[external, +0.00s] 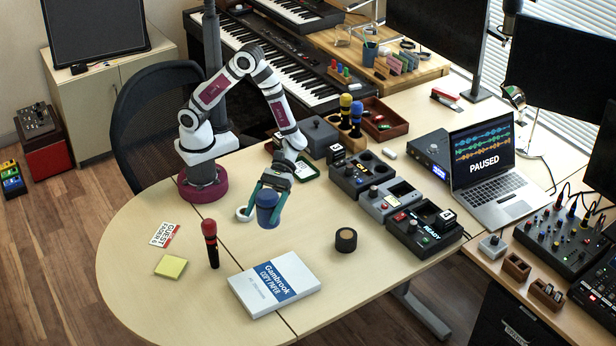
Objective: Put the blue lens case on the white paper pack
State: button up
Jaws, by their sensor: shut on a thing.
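The blue lens case (267,210) is a dark blue cylinder in the external view. My gripper (268,204) points down and is shut on it, with the teal fingers on either side. The case appears to be held above the table, upright or nearly so. The white paper pack (308,277), with a blue label reading "Gambrook Copy Paper", lies flat near the table's front edge. The case is behind the pack and a little to its left in the picture, apart from it.
A red-topped microphone (211,245) stands upright left of the pack. A black tape roll (346,240) lies right of it. A white tape ring (243,213) is beside the case. Yellow notes (171,266) and a guest card (164,235) lie left. Effect pedals (424,228) stand right.

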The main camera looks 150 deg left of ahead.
jog(key=w+d+r+m+g+h, duration=0.1)
jog(key=w+d+r, duration=0.15)
jog(key=d, duration=0.55)
jog(key=w+d+r+m+g, duration=0.1)
jog(key=w+d, duration=0.2)
jog(key=d, duration=0.5)
send_over(267, 288)
notch_tip(267, 288, down, 11)
jog(key=shift+f, duration=0.2)
jog(key=o, duration=1.6)
jog(key=shift+f, duration=0.1)
